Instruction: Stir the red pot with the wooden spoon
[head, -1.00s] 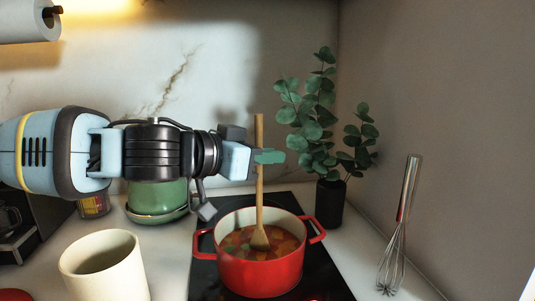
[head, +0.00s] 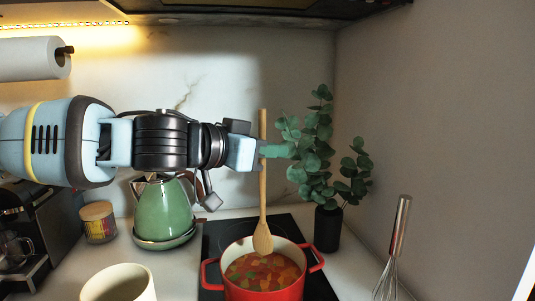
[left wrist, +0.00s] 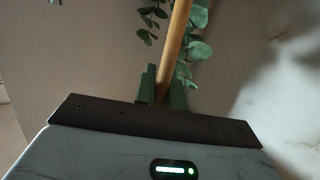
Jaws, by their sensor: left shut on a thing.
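The red pot (head: 264,293) stands on the black cooktop and holds orange-brown soup with vegetable pieces (head: 262,274). My left gripper (head: 270,151) is shut on the handle of the wooden spoon (head: 263,205), high above the pot. The spoon hangs upright with its head down. Its whole head shows, in front of the pot's far inner wall, and appears clear of the soup. In the left wrist view the spoon handle (left wrist: 176,45) rises from between the green fingers (left wrist: 163,90). My right gripper is not in view.
A green kettle (head: 164,211) stands left of the cooktop (head: 222,235), near a lidded jar (head: 98,222). A cream container (head: 119,285) is at front left. A potted plant (head: 327,230) and a whisk (head: 398,232) stand to the right. A range hood (head: 260,10) is overhead.

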